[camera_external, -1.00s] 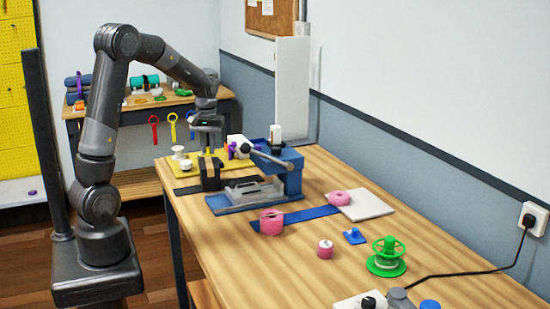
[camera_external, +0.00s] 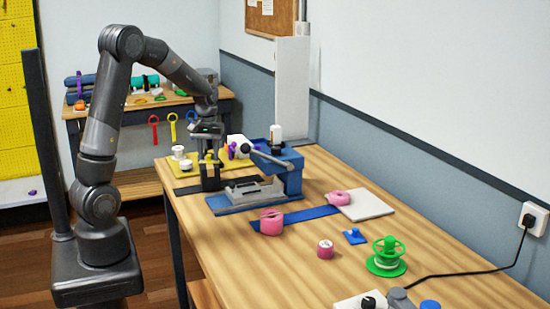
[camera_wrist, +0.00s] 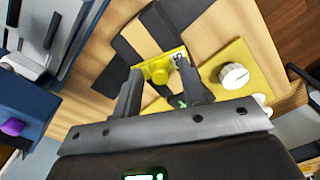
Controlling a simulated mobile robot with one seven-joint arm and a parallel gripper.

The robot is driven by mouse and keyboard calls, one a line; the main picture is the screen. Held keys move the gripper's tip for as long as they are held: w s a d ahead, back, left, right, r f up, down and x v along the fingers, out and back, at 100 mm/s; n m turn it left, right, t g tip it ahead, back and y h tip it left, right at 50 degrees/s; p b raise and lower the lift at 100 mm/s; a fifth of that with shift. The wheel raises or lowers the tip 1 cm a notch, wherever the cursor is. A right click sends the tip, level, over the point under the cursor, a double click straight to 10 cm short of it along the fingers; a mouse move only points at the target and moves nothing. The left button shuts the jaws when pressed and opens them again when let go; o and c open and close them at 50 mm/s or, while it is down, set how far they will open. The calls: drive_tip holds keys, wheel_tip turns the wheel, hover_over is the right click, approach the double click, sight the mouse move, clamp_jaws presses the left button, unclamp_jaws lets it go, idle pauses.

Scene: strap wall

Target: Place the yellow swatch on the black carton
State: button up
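The yellow swatch (camera_wrist: 174,60) is a small yellow piece with a round raised knob; it shows between my fingertips in the wrist view. My gripper (camera_external: 208,155) points down over the black carton (camera_external: 211,178), near the left edge of the bench. In the wrist view, the fingers of my gripper (camera_wrist: 160,82) stand on either side of the knob. I cannot tell whether they press on it. In the outside view the swatch is small and partly hidden by the fingers. The swatch appears at or just above the carton's top; contact is not clear.
A yellow mat (camera_external: 183,171) with white knobs lies behind the carton. A blue press-like fixture (camera_external: 291,175) stands close to the right. Pink rolls (camera_external: 271,222) and a green spool (camera_external: 386,258) are farther right.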

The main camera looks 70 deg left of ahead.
sight(209, 155)
wheel_tip(209, 155, up, 12)
drive_tip(key=s+d+r+m+t, duration=0.1)
drive_tip(key=s+d+r+m, duration=0.15)
drive_tip(key=d, duration=0.55)
drive_tip(key=s+d+r+m+t, duration=0.2)
drive_tip(key=s+d+m, duration=0.15)
drive_tip(key=d, duration=0.45)
drive_tip(key=s+d+f+m+t, duration=0.2)
drive_tip(key=s+d+m, duration=0.3)
drive_tip(key=s+d, duration=0.5)
drive_tip(key=shift+f+m+t, duration=0.15)
drive_tip(key=shift+m+t, duration=0.15)
